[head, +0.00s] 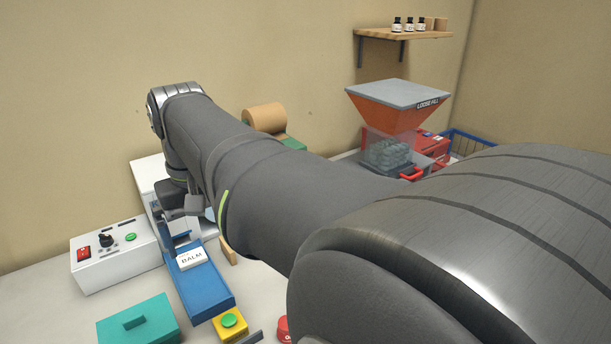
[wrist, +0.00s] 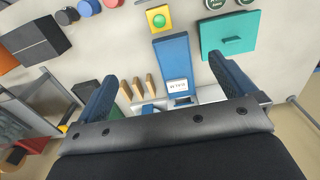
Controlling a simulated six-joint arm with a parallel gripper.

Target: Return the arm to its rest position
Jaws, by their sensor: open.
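My gripper (wrist: 163,72) shows in the wrist view with its two blue fingers spread wide apart and nothing between them. It hangs above the work table, over the blue rack or chute (wrist: 174,62) with a white box marked BALM (wrist: 177,86). In the head view my arm reaches across the middle to the left, and the gripper (head: 184,205) hangs at its end, partly hidden. There the blue rack (head: 208,290) slopes toward the front, and the BALM box (head: 192,258) lies on it, apart from the gripper.
A white control box (head: 115,268) stands left, with a teal lidded box (head: 138,320) and a yellow green-button box (head: 230,325) in front. An orange loose-fill hopper (head: 388,115) stands back right beneath a wooden shelf (head: 400,35). My arm hides much of the table.

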